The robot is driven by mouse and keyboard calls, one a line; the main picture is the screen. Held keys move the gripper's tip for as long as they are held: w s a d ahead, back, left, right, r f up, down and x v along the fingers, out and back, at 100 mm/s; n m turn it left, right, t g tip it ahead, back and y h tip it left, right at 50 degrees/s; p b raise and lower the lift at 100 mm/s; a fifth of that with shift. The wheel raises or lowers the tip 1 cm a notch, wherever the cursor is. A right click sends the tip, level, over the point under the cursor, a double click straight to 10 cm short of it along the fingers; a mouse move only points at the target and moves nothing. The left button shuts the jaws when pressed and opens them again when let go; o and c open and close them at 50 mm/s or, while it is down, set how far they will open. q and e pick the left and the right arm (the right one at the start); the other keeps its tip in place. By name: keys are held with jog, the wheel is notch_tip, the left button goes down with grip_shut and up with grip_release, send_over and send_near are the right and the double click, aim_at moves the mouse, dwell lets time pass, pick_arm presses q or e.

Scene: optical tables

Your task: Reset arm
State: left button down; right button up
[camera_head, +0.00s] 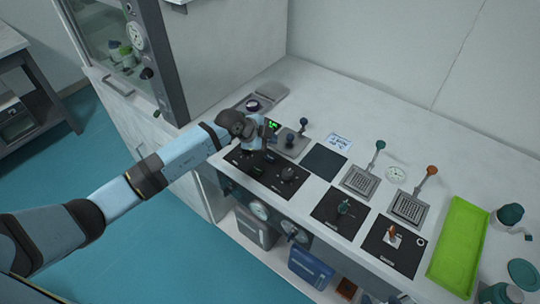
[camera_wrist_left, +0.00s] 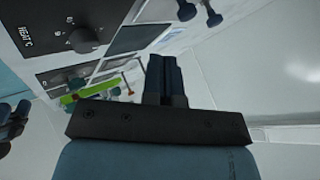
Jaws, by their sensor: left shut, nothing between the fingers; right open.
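My left arm reaches in from the left in the head view. My left gripper (camera_head: 265,137) is over the counter's left part, above the rear of a black panel with knobs (camera_head: 268,173). The arm's end partly hides what lies behind it. In the left wrist view the two dark fingers of the left gripper (camera_wrist_left: 163,78) are together, with nothing between them.
The white counter (camera_head: 325,92) carries several black panels, levers with green and orange knobs, and a green tray (camera_head: 459,245) at the right. A tall cabinet (camera_head: 160,60) stands at the left. Blue handles (camera_wrist_left: 187,10) show near the fingers in the wrist view.

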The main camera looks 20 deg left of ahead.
dwell(0.5)
pick_arm(q)
jog(key=s+d+r+n+t+h+p, duration=0.1)
jog(key=s+d+t+h, duration=0.1)
jog(key=s+d+h, duration=0.35)
jog(key=s+d+r+n+t+h+p, duration=0.1)
jog(key=s+d+t+h, duration=0.15)
jog(key=s, duration=0.55)
jog(key=s+a+f+n+y, duration=0.2)
jog(key=s+f+n+y, duration=0.1)
jog(key=s, duration=0.4)
jog(key=s+a+f+n+y+p, duration=0.1)
jog(key=s+a+f+n+y, duration=0.2)
jog(key=s+n+y, duration=0.1)
jog(key=s+a+f+n+y, duration=0.3)
jog(key=s+f+n+y, duration=0.1)
jog(key=s, duration=0.5)
jog(key=shift+s+a+n+p, duration=0.25)
jog(key=shift+s+n+p, duration=0.1)
jog(key=shift+n, duration=0.55)
